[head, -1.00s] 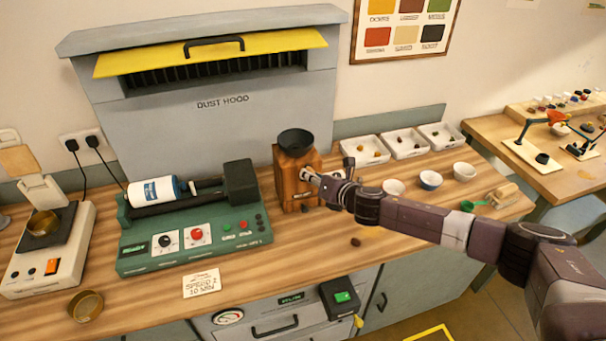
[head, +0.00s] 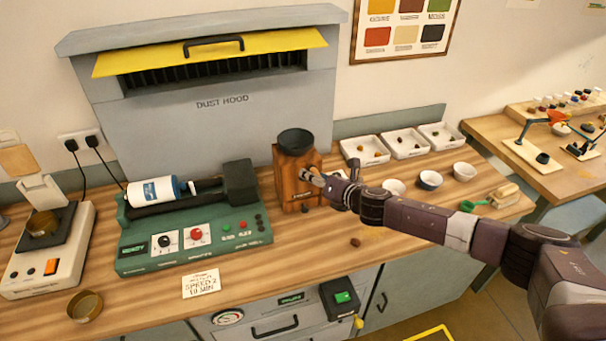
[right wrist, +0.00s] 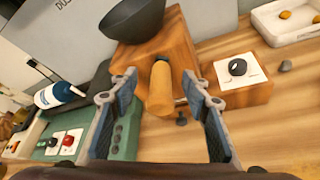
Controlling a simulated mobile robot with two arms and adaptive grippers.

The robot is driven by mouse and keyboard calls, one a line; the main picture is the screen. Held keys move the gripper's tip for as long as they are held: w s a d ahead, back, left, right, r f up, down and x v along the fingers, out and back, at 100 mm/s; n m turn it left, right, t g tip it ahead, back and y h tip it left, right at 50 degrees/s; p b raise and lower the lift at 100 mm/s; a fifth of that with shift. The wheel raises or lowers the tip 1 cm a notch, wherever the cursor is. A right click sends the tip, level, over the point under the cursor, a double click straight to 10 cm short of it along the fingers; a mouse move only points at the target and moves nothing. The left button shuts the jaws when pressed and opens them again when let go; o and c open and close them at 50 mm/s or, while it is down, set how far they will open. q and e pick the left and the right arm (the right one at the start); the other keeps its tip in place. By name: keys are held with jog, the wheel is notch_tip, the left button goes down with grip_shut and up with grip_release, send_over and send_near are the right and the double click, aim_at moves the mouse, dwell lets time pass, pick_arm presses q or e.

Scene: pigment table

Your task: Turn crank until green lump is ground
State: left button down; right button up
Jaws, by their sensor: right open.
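The grinder is a wooden box (head: 289,184) with a dark hopper bowl (head: 295,141) on top; it stands on the bench right of the green machine. Its crank handle, a tan cylinder (right wrist: 160,90), shows in the right wrist view. My right gripper (right wrist: 160,100) is open, with one finger on each side of the handle and gaps between. In the head view the right gripper (head: 327,184) is at the grinder's right front. The hopper's inside is hidden, so I cannot see a green lump. My left gripper is not in view.
A green machine (head: 195,246) with a white bottle stands left of the grinder. White trays (head: 405,145) with small lumps stand behind right, and small bowls (head: 430,180) beyond my right arm. A brown lump (head: 356,242) lies in front on the bench.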

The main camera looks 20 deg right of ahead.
jog(key=shift+s, duration=0.6)
jog(key=s, duration=0.8)
jog(key=shift+d, duration=0.15)
jog(key=shift+w, duration=0.1)
